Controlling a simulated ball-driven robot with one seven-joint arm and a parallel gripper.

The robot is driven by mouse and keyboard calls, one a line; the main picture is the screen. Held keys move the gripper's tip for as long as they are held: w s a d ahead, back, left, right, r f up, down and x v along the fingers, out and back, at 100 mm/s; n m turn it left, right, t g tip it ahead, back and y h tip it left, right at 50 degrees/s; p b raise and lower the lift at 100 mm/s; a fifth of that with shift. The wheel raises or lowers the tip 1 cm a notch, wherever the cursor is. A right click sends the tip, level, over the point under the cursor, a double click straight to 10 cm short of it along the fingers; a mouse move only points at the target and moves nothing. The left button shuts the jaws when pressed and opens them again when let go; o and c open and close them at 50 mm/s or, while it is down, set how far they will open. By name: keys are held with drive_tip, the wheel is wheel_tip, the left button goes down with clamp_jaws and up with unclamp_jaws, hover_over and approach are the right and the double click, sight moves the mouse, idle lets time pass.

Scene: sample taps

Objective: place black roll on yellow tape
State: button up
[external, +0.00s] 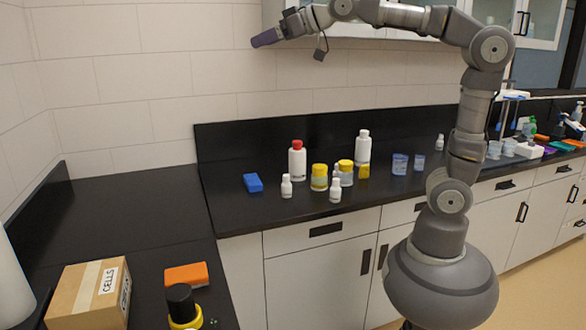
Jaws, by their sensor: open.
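A black cylinder (181,298), which looks like the black roll, is upright at the bottom of the external view on the left counter. A yellow round thing (184,324), possibly the yellow tape, shows directly below it and is cut by the frame's edge. I cannot tell whether the two are separate, touching or one object. My gripper (256,42) is high at the upper left, in front of the tiled wall, far above and away from both. It is open, with nothing visible in it.
A cardboard box marked CELLS (88,297) and an orange block (187,275) are close to the black cylinder. Several bottles and jars stand on the back counter, with a blue block (253,183) at their left. The corner counter (125,215) is clear.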

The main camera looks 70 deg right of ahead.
drive_tip(key=s+d+r+m+t+h, duration=0.1)
drive_tip(key=s+d+r+m+h, duration=0.1)
drive_tip(key=s+d+r, duration=0.5)
drive_tip(key=shift+s+d+r+t, duration=0.35)
drive_tip(key=shift+d+r, duration=0.15)
drive_tip(key=shift+r, duration=0.45)
drive_tip(key=shift+o, duration=1.1)
